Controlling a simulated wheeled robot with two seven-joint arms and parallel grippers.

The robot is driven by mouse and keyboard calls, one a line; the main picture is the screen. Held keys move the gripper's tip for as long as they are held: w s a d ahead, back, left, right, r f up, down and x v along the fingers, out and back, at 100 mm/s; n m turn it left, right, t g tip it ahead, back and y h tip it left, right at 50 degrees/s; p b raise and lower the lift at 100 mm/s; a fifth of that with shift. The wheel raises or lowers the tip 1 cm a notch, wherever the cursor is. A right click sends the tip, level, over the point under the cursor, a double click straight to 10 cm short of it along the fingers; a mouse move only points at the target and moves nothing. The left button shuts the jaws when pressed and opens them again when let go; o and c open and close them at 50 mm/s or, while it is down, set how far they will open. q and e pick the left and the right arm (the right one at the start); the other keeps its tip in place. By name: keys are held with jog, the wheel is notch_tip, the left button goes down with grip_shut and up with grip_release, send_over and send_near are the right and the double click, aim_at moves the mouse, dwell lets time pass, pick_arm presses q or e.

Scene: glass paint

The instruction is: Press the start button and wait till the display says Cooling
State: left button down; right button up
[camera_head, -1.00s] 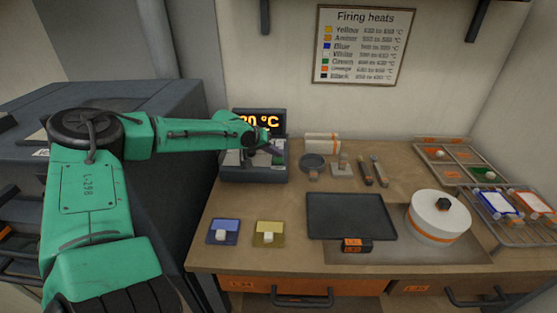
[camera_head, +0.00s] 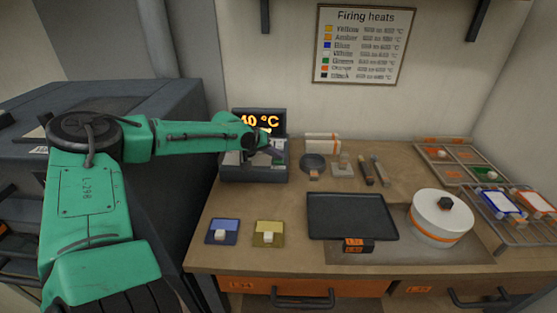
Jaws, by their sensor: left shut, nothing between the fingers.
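The control unit (camera_head: 236,173) stands at the back left of the bench. Its dark display (camera_head: 259,121) shows orange text that reads "40 °C", with its left edge partly covered by my arm. My left gripper (camera_head: 276,152) is shut and empty in front of the unit's button panel, just below the display. The start button is hidden or too small to make out behind the gripper, so I cannot tell whether the fingers touch it. My right gripper is not in view.
A blue tile (camera_head: 222,230) and a yellow tile (camera_head: 268,233) lie at the front left. A black tray (camera_head: 350,215) and a round white lidded pot (camera_head: 441,216) stand right of them. Racks (camera_head: 508,222) are at the far right. A Firing heats chart (camera_head: 362,45) hangs above.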

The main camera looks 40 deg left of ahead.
aim_at(276, 161)
pick_arm(q)
jog(key=shift+r+p, duration=0.45)
jog(key=shift+r, duration=0.35)
notch_tip(276, 161, up, 5)
jog(key=p, duration=0.3)
jog(key=shift+p, duration=0.3)
jog(key=shift+f, duration=0.1)
dwell(0.6)
